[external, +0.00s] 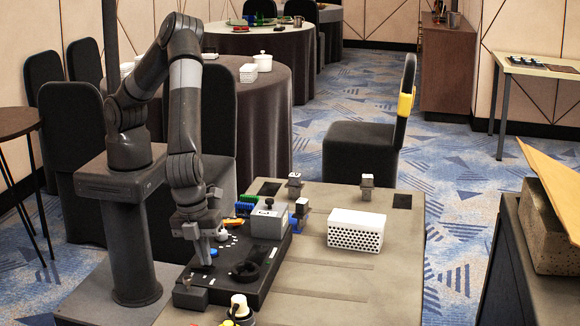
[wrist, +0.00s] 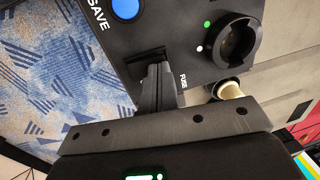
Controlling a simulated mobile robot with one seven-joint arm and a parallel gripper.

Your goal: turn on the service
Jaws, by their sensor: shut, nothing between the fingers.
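A black control panel (external: 222,283) lies on the grey table, also in the wrist view (wrist: 185,14). It carries a round black knob (wrist: 237,42) with a green and a white dot beside it, a blue button (wrist: 125,8) labelled SAVE, and the label FUSE. The black round part also shows in the external view (external: 246,270). My gripper (external: 205,262) points down over the panel's left part. In the wrist view its fingers (wrist: 158,72) are shut and empty, beside the FUSE label and left of the knob. Whether the tips touch the panel is unclear.
A grey box (external: 269,224) stands at the panel's back. A white-topped cylinder (external: 239,305) stands in front of the panel. A small block (external: 367,185) stands farther back.

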